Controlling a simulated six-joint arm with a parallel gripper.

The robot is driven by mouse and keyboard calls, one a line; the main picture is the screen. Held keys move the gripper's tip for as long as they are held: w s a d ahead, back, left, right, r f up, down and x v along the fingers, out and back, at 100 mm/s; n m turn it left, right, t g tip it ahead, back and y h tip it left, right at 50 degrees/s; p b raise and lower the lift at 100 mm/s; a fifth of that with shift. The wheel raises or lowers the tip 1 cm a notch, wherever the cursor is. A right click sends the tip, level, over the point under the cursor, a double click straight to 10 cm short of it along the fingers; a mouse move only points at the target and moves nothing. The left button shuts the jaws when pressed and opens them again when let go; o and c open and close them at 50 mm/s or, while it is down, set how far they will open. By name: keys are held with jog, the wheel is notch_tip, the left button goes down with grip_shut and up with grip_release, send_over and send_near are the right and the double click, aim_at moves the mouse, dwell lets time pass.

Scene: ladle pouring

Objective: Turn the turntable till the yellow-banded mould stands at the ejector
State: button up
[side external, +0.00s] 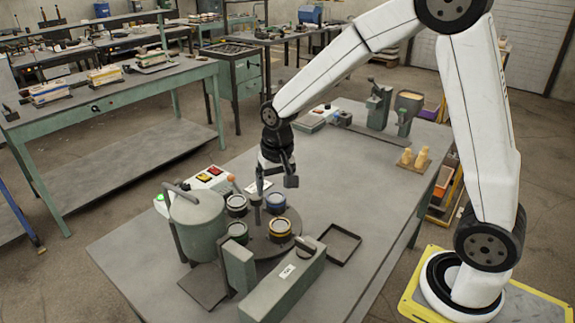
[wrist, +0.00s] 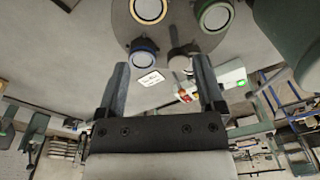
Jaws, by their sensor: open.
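The dark turntable (side external: 258,246) stands on the bench, carrying several round moulds about a central post (side external: 256,200). The yellow-banded mould (side external: 280,228) is at its near right side; it also shows at the top of the wrist view (wrist: 149,10). The blue-banded mould (side external: 276,203) is behind it, the green-banded mould (side external: 238,232) to its left. A grey-green box with a white label (side external: 286,271) lies just in front of the yellow-banded mould; I cannot tell whether it is the ejector. My gripper (side external: 275,184) is open and empty above the turntable's far side.
A grey-green pot (side external: 197,225) stands close at the turntable's left. A button box (side external: 208,177) is behind it. An empty black tray (side external: 341,244) lies to the right. The bench right of my gripper is mostly clear.

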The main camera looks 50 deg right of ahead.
aim_at(256, 196)
jog(key=w+m, duration=0.1)
jog(key=w, duration=0.1)
jog(key=w+m, duration=0.1)
jog(key=w, duration=0.1)
jog(key=w+m+g, duration=0.1)
jog(key=w, duration=0.2)
jog(key=shift+d+r+m, duration=0.25)
jog(key=shift+d+m, duration=0.05)
jog(key=shift+d, duration=0.05)
jog(key=shift+f, duration=0.15)
jog(key=shift+f, duration=3.75)
grip_shut()
